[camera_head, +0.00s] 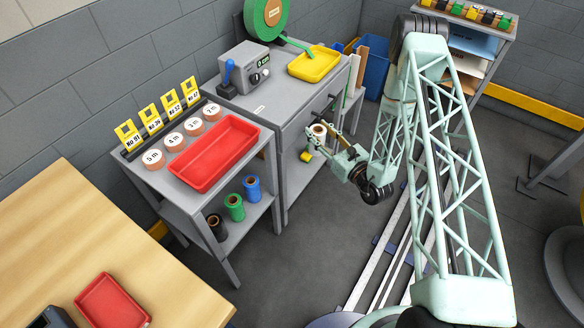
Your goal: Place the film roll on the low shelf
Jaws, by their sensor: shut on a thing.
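My gripper (328,142) is in front of the grey machine bench, shut on a small pale roll with a brownish centre, which looks like the film roll (319,130). The fingers partly hide the roll. The low shelf (232,236) of the grey stand is at the left, under its top. A black roll (217,228), a green roll (235,208) and a blue roll (252,189) stand in a row on it. My gripper is to the right of this shelf and apart from it.
The stand's top holds a red tray (216,178), several round labelled discs and yellow number tags. The bench (290,96) carries a grey device, a green reel and a yellow tray (314,65). A small yellow object (306,157) is below the bench. A wooden table (55,225) is front left.

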